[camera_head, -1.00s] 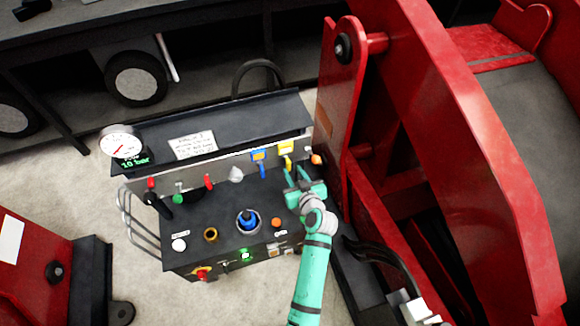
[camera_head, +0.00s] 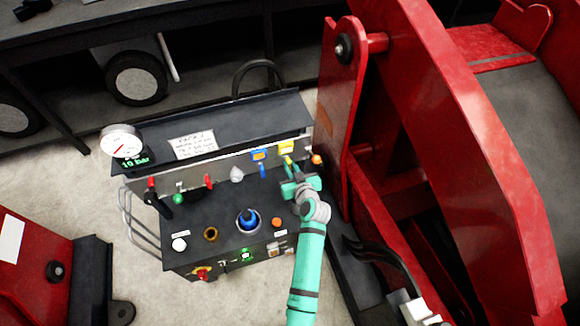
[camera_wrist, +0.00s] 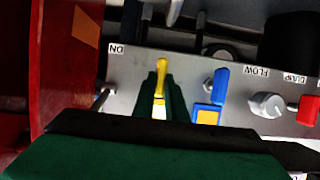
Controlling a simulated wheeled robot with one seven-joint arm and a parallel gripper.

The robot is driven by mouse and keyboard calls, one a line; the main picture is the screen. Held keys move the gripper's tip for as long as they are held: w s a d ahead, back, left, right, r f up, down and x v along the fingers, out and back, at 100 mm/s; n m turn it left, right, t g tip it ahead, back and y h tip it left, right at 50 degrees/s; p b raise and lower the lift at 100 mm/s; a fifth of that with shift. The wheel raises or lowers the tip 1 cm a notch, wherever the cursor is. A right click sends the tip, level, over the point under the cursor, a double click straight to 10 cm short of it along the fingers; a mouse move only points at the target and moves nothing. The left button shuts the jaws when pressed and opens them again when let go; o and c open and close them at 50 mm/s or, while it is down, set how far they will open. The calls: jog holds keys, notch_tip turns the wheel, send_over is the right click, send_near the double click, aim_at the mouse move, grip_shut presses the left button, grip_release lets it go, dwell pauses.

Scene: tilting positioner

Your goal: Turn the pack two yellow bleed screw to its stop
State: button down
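The yellow bleed screw (camera_head: 288,160) is on the back panel of the dark cart, below a yellow tag (camera_head: 286,147). In the wrist view the yellow bleed screw (camera_wrist: 161,72) is a narrow, nearly upright lever. My gripper (camera_head: 291,170) is at the panel, its fingertips at the yellow screw. In the wrist view my gripper's two dark green fingers (camera_wrist: 161,88) stand close on either side of the screw and look shut on it. The fingers and the gripper body hide the lower part of the view.
A blue screw (camera_wrist: 220,85) with a blue tag (camera_wrist: 207,117) is close beside the yellow one. A grey flow knob (camera_wrist: 267,104) and red dump control (camera_wrist: 308,110) are farther along. A large red frame (camera_head: 340,110) stands right of the cart.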

jog(key=shift+r, duration=0.1)
jog(key=m+y, duration=0.2)
jog(key=m, duration=0.2)
jog(key=d+f+m+y, duration=0.1)
jog(key=m+y, duration=0.2)
jog(key=m, duration=0.2)
jog(key=m+t+y, duration=0.1)
jog(key=m+y, duration=0.1)
jog(key=m, duration=0.2)
jog(key=shift+w+d+f, duration=0.15)
jog(key=shift+w+d, duration=0.15)
jog(key=shift+w, duration=0.05)
dwell(0.4)
jog(key=shift+m, duration=0.4)
jog(key=c, duration=1.8)
grip_release()
jog(key=shift+f, duration=0.1)
jog(key=shift+s, duration=0.1)
